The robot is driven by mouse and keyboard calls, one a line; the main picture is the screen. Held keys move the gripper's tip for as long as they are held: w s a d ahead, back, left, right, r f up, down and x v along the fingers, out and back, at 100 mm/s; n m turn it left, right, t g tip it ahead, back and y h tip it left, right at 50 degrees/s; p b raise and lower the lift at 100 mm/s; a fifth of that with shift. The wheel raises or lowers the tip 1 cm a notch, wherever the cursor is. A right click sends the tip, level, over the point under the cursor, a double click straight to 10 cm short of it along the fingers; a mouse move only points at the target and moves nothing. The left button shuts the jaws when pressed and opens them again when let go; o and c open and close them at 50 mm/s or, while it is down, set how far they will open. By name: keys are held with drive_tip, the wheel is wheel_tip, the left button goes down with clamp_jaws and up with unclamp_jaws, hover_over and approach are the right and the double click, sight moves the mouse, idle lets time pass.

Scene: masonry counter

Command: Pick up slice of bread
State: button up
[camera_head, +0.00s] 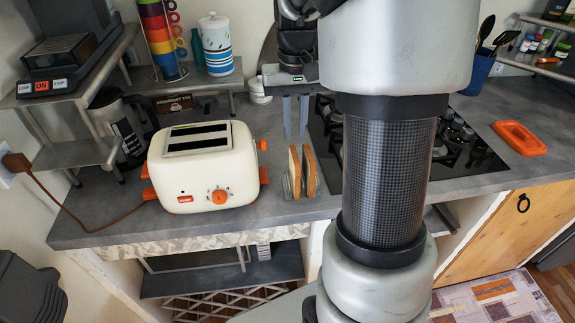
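Two slices of bread, a left slice (295,171) and a right slice (310,169), stand upright side by side in a small metal rack (287,188) on the counter, just right of the toaster. My gripper (295,134) points down above and slightly behind the slices in the picture. Its two grey fingers are apart with a gap between them and nothing in it. The fingertips look close to the top of the bread, but I cannot tell the exact height.
A cream toaster (200,170) stands close on the left. A black cooktop (465,150) lies to the right, partly hidden by my arm. An orange tray (519,138) lies further right. Stacked cups (163,38) and a canister (216,45) stand behind. Bare counter (120,228) shows in front of the toaster.

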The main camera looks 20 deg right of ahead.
sight(294, 152)
wheel_tip(294, 152, down, 6)
drive_tip(key=shift+f, duration=0.25)
drive_tip(key=f, duration=0.2)
drive_tip(key=s+f+b, duration=0.1)
drive_tip(key=f, duration=0.1)
drive_tip(key=shift+a+f, duration=0.1)
drive_tip(key=shift+w+f, duration=0.1)
drive_tip(key=shift+f, duration=0.45)
clamp_jaws()
